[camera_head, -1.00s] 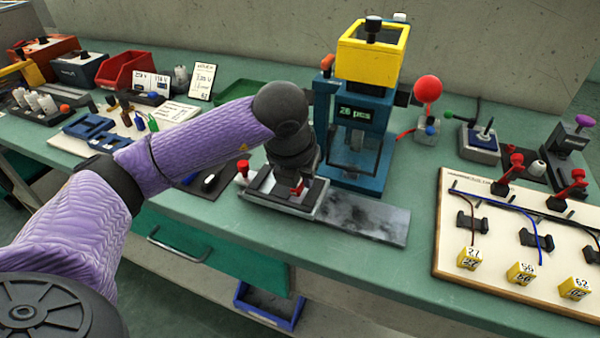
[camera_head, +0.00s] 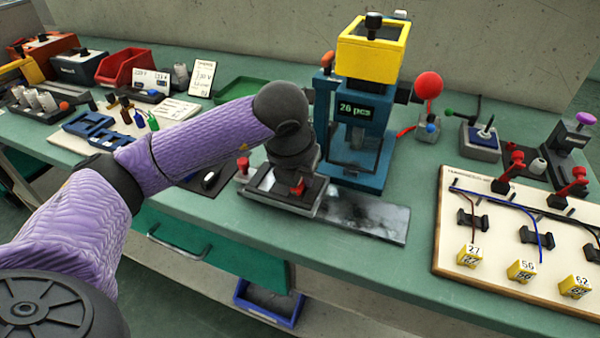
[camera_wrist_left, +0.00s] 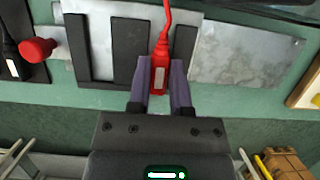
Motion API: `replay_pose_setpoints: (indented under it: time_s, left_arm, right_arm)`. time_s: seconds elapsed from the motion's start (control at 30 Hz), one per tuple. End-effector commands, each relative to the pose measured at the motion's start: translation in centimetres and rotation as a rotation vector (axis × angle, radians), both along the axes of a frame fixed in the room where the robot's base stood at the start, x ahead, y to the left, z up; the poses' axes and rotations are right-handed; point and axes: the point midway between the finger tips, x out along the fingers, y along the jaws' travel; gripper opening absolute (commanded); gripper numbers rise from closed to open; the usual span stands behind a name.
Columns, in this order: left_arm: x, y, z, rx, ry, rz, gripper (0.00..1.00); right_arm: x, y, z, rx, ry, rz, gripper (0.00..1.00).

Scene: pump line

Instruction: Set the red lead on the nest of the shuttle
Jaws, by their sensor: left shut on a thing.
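The red lead (camera_wrist_left: 160,75) is a red plug with a pale label and a red cable running up out of the wrist view. My left gripper (camera_wrist_left: 163,88) is shut on it, one finger on each side. In the head view the red of the lead (camera_head: 298,188) shows just below the dark wrist. The shuttle (camera_head: 370,218) is a grey metal slide at the foot of the blue press. Its nest (camera_wrist_left: 127,50) has dark upright bars, and the lead is over its right part, between two bars. Whether the lead touches the nest floor cannot be told.
The blue press (camera_head: 352,150) with a yellow top stands right behind the shuttle. A red knob (camera_head: 243,165) is at the shuttle's left end. A cream board (camera_head: 470,220) with wires and yellow tags lies to the right. The green bench front is clear.

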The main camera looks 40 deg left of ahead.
Motion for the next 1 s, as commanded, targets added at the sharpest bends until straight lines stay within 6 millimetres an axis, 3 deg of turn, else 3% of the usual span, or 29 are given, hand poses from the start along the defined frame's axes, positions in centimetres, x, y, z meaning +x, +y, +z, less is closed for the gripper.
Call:
replay_pose_setpoints:
  time_s: [1.0]
  left_arm:
    - [-0.1, 0.0, -1.2, 0.000, 0.006, -0.001, 0.00]
  right_arm:
    - [-0.1, -0.4, -0.6, -0.006, 0.003, 0.004, 0.59]
